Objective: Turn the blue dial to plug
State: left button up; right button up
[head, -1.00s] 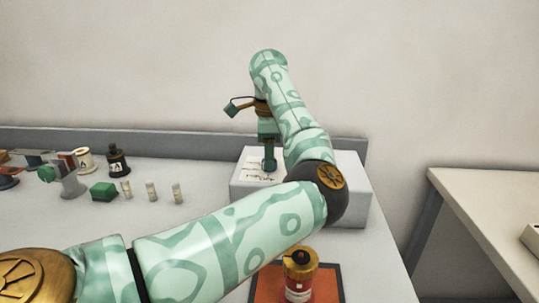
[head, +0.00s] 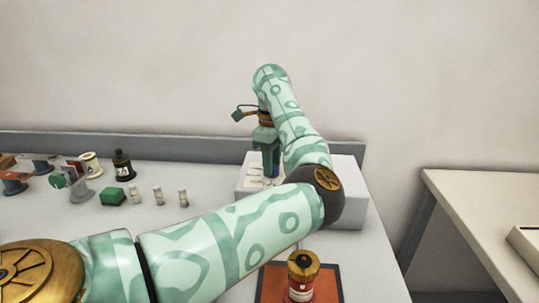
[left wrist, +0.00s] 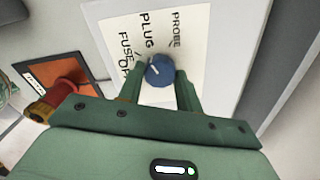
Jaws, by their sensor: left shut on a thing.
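The blue dial (left wrist: 159,70) sits on a white label plate (left wrist: 185,22) that reads PROBE, PLUG, FUSE and OFF, on top of the white box (head: 345,190). Its small pale pointer mark faces the label's left side, around PLUG and FUSE; the exact setting is hard to tell. My left gripper (left wrist: 158,88) has a finger on each side of the dial and is shut on it. In the head view the left gripper (head: 271,165) points down over the box, and its fingers mostly hide the dial. My right gripper is not in view.
A green block (head: 113,196), small pale cylinders (head: 159,196) and a dark bottle (head: 122,166) stand at the left. Another table (head: 480,200) is at the right.

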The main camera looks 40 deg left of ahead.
pick_arm(q)
jog(key=shift+r+m+p, duration=0.1)
jog(key=shift+m+p, duration=0.9)
jog(key=shift+m, duration=0.3)
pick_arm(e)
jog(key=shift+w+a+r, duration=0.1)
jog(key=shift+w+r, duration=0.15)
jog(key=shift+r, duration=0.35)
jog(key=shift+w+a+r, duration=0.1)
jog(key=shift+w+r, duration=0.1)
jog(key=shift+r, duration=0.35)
pick_arm(q)
jog(key=o, duration=1)
notch_tip(320, 180, up, 16)
jog(key=p, duration=0.5)
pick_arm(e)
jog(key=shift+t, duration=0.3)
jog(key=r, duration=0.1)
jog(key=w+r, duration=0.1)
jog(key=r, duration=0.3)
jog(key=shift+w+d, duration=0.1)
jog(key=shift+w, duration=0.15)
pick_arm(q)
jog(key=shift+r, duration=0.15)
